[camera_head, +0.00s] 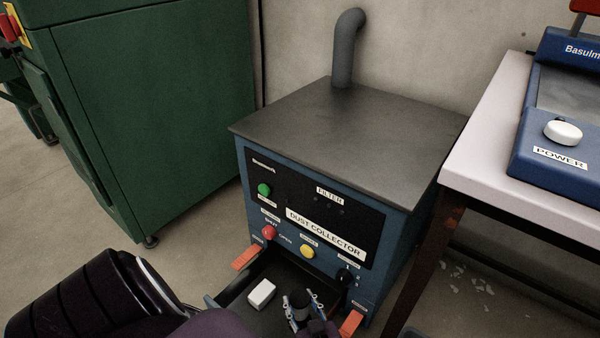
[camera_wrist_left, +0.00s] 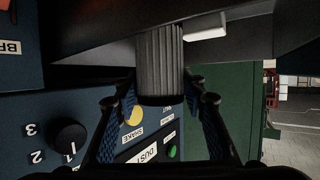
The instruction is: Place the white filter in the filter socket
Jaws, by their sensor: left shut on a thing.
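A grey pleated cylinder, which looks like a filter cartridge (camera_wrist_left: 160,62), is between the fingers of my left gripper (camera_head: 302,298). My left gripper is shut on it, over the open drawer of the dust collector. In the head view, the cylinder shows only as a dark round shape. A small white block (camera_head: 262,292) lies in the drawer, to the left of the gripper, and also shows in the left wrist view (camera_wrist_left: 205,27). I cannot make out a separate socket. My right gripper is not in view.
The blue dust collector (camera_head: 398,262) has buttons, a FILTER label and orange parts (camera_head: 350,323) at both drawer sides. A green cabinet (camera_head: 150,110) stands at left. A table (camera_head: 480,170) with a blue machine (camera_head: 550,175) stands at right. Some floor between is free.

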